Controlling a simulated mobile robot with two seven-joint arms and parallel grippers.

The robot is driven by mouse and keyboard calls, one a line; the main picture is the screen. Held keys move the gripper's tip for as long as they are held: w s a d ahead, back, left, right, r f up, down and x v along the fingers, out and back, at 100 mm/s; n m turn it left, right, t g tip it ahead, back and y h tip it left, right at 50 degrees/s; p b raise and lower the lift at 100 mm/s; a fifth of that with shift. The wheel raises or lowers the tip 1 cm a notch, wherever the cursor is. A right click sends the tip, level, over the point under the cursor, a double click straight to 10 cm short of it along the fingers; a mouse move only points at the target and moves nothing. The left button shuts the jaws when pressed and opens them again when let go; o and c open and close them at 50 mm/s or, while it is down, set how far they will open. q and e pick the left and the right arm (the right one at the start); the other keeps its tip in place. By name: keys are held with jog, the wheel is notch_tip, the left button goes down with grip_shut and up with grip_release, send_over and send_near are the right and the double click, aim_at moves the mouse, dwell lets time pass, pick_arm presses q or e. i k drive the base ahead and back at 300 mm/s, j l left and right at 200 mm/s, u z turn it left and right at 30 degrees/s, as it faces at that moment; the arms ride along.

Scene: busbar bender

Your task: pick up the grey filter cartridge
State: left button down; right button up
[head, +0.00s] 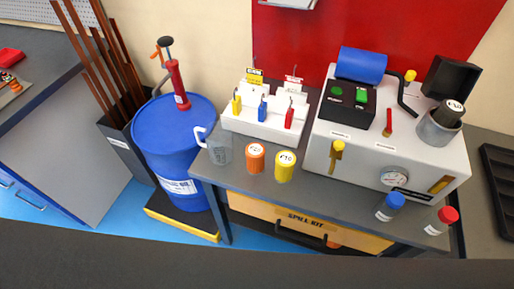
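A dark grey cartridge (447,112) with a white printed label on its top sits tilted in a lighter grey round cup (432,136), at the right end of the white machine (358,165). Its lower part is hidden in the cup. An open black box-like lid (455,77) stands just behind it. An orange cartridge (256,158) and a yellow cartridge (284,167), also with labelled tops, stand upright on the grey bench (226,174) left of the machine. Neither of my grippers shows in the head view.
A clear jug (219,147) stands by the bench's left edge, beside a blue drum (160,130) with a red hand pump (178,84). Blue-capped (390,206) and red-capped (441,221) bottles stand at the bench front. A white rack (264,125) stands behind the cartridges.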

aim_at(450, 111)
jog(key=z, duration=1.25)
